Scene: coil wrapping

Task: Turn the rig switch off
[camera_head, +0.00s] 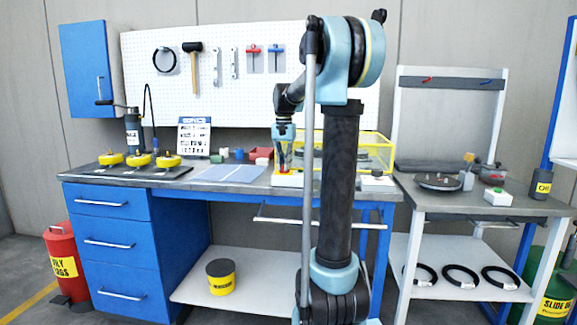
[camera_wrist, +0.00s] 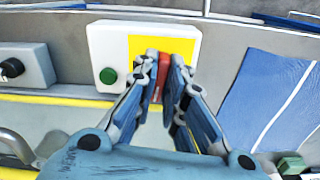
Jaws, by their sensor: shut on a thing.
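The rig switch is a red lever (camera_wrist: 160,84) on a yellow plate (camera_wrist: 184,48) of a white box (camera_wrist: 104,42). In the wrist view my gripper (camera_wrist: 165,64) has its two fingertips on either side of the red lever, shut on it; the fingers hide much of the lever, so its exact position is unclear. A green round button (camera_wrist: 108,76) sits on the same box, left of the fingers. In the head view my gripper (camera_head: 283,162) points down at the white box (camera_head: 287,181) near the bench's front edge.
A yellow-framed clear enclosure (camera_head: 376,138) stands right of my gripper, partly behind my arm. A blue mat (camera_head: 228,174) lies left of the box. Small red and green blocks (camera_head: 260,154) sit behind the mat. Another grey box with a black knob (camera_wrist: 22,68) is at the wrist view's left.

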